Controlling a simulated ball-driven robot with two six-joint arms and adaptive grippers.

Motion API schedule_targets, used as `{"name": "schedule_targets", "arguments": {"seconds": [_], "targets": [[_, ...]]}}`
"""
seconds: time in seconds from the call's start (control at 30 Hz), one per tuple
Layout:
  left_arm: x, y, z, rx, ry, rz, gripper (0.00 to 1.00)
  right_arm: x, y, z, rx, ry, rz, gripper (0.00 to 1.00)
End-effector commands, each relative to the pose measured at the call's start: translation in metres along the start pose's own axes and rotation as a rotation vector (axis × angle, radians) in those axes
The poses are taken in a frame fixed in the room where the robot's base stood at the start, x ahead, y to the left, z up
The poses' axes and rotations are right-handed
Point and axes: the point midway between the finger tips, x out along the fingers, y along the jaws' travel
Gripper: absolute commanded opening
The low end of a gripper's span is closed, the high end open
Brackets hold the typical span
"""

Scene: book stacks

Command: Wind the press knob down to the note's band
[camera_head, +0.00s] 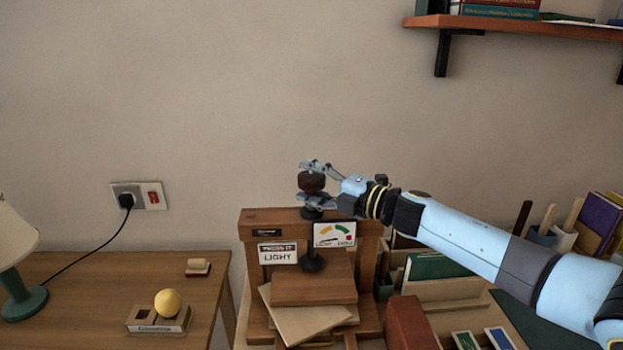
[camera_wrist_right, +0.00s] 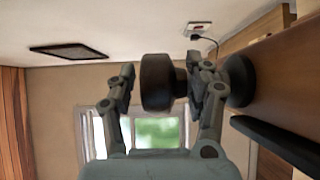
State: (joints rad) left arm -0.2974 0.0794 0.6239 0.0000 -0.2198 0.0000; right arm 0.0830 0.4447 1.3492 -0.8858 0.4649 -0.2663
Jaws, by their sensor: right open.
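The wooden book press (camera_head: 255,216) stands in the middle of the head view. Its dark round knob (camera_head: 312,182) sits on top of the screw and also shows in the right wrist view (camera_wrist_right: 157,82). My right gripper (camera_head: 317,184) is open, with one finger above and one below the knob in the head view. In the wrist view, the right gripper (camera_wrist_right: 160,80) has its fingers on both sides of the knob, with a gap at the left finger. The note (camera_head: 277,253) on the press front reads "PRESS IT LIGHT". Beside it is a coloured dial (camera_head: 334,235); its needle reading is too small to tell.
Below the screw, a wooden plate (camera_head: 313,289) rests over pale boards or books (camera_head: 302,320). Right of the press are a green book (camera_head: 436,266) and a reddish-brown block (camera_head: 410,322). A side table at left holds a lamp (camera_head: 24,303) and a yellow ball (camera_head: 167,303). A shelf (camera_head: 520,27) hangs upper right.

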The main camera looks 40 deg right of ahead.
Motion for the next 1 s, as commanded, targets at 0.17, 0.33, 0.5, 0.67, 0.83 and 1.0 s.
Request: {"name": "schedule_targets", "arguments": {"seconds": [0.17,0.33,0.5,0.67,0.83,1.0], "targets": [[0.0002,-0.0002,0.0013,0.000,-0.002,0.000,0.52,0.0002,-0.0001,-0.0001,0.000,0.000,0.000,0.52],[0.0002,-0.0002,0.0034,0.000,-0.005,0.000,0.52,0.0001,0.0002,-0.0001,0.000,0.000,0.001,0.34],[0.0001,-0.0002,0.0043,0.000,-0.007,0.000,0.52,0.0005,0.0017,0.0001,-0.001,0.001,0.003,0.11],[-0.0001,-0.0003,0.0045,0.000,-0.007,0.000,0.52,0.0010,0.0033,0.0001,-0.001,-0.001,0.006,0.05],[-0.0014,-0.0004,0.0044,0.000,-0.007,0.000,0.52,0.0020,0.0053,-0.0001,-0.001,-0.028,0.010,0.05],[-0.0036,-0.0007,0.0042,0.000,-0.007,0.000,0.52,0.0027,0.0070,-0.0006,-0.001,-0.104,0.014,0.05]]}}
